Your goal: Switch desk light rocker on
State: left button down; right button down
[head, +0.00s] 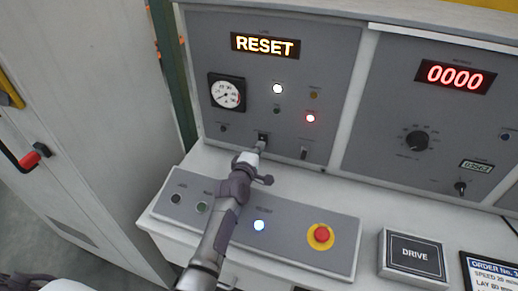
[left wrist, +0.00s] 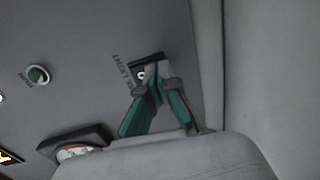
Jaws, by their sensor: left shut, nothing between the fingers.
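The desk light rocker (head: 263,137) is a small dark switch low on the grey upright panel, below the lit lamps. In the left wrist view the rocker (left wrist: 143,70) shows a dark plate with a pale spot, beside a label partly readable as "LIGHT". My left gripper (head: 259,148) is shut and empty, its tips right at the rocker. In the left wrist view the gripper's fingers (left wrist: 157,88) cover part of the plate. I cannot tell whether they touch it, nor which way the rocker is tipped. My right gripper is not in view.
A toggle (head: 303,153) sits right of the rocker, and a round gauge (head: 226,93) is above left. A DRIVE box (head: 412,255) stands at the right.

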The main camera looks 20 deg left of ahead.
pick_arm(q)
jog(key=shift+w+f+t+b, duration=0.25)
jog(key=shift+f+b, duration=0.2)
jog(key=shift+b, duration=0.7)
jog(key=shift+r+p, duration=0.45)
jog(key=shift+s, duration=0.35)
jog(key=s+r, duration=0.1)
jog(key=s, duration=1)
jog(key=shift+s+a, duration=0.2)
